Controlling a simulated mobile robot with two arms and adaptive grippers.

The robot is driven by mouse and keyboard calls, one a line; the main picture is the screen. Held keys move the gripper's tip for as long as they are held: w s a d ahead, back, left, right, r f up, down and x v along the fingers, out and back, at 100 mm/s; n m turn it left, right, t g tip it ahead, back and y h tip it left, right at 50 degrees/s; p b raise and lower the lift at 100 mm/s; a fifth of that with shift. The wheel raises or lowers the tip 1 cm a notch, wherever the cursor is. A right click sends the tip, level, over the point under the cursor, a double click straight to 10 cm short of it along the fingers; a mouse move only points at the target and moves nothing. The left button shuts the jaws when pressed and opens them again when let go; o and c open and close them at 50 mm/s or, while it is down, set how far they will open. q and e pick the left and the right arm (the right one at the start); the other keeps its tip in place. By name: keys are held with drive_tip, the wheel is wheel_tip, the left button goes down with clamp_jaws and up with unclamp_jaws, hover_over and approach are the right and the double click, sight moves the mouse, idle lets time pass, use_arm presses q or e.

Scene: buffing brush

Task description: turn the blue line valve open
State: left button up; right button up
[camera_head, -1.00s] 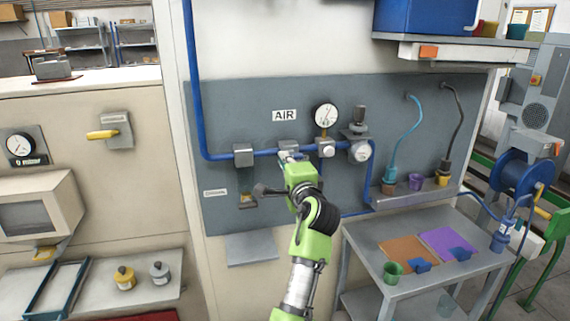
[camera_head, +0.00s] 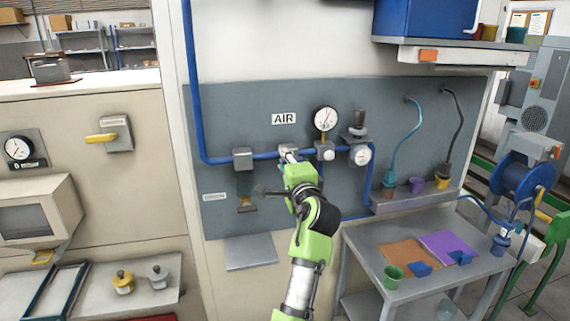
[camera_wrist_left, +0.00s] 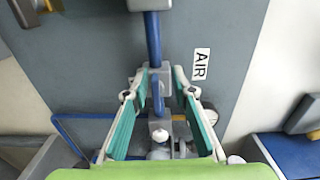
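The blue air pipe (camera_head: 217,159) runs down and then right across the grey panel, past the white AIR label (camera_head: 284,119). In the left wrist view the pipe (camera_wrist_left: 153,40) enters a grey valve body (camera_wrist_left: 159,77), and a blue lever (camera_wrist_left: 156,97) lies in line with the pipe. My left gripper (camera_head: 290,157) is at the valve and mostly covers it in the head view. In the wrist view its two teal-lined fingers (camera_wrist_left: 159,80) are open, one on each side of the lever, with gaps visible. Contact with the lever cannot be seen. My right gripper is out of view.
A pressure gauge (camera_head: 325,118) and a regulator with a round dial (camera_head: 360,154) sit right of the valve. A grey bracket (camera_head: 243,158) is on the pipe to the left. A small ledge (camera_head: 250,252) and a grey table (camera_head: 360,240) stand below.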

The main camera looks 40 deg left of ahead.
use_arm(q)
wheel_tip(320, 180, up, 9)
drive_tip(key=shift+r, duration=0.2)
drive_tip(key=shift+w, duration=0.15)
drive_tip(key=s+d+f+m+p, duration=0.35)
drive_tip(key=d+f+m, duration=0.2)
drive_tip(key=m, duration=0.25)
drive_tip(key=s+d+f+m+p, duration=0.2)
drive_tip(key=s+d+f+m, duration=0.25)
drive_tip(key=d+m, duration=0.3)
drive_tip(key=p+x, duration=0.4)
drive_tip(key=x, duration=1)
drive_tip(key=shift+r, duration=0.2)
drive_tip(key=shift+m, duration=0.25)
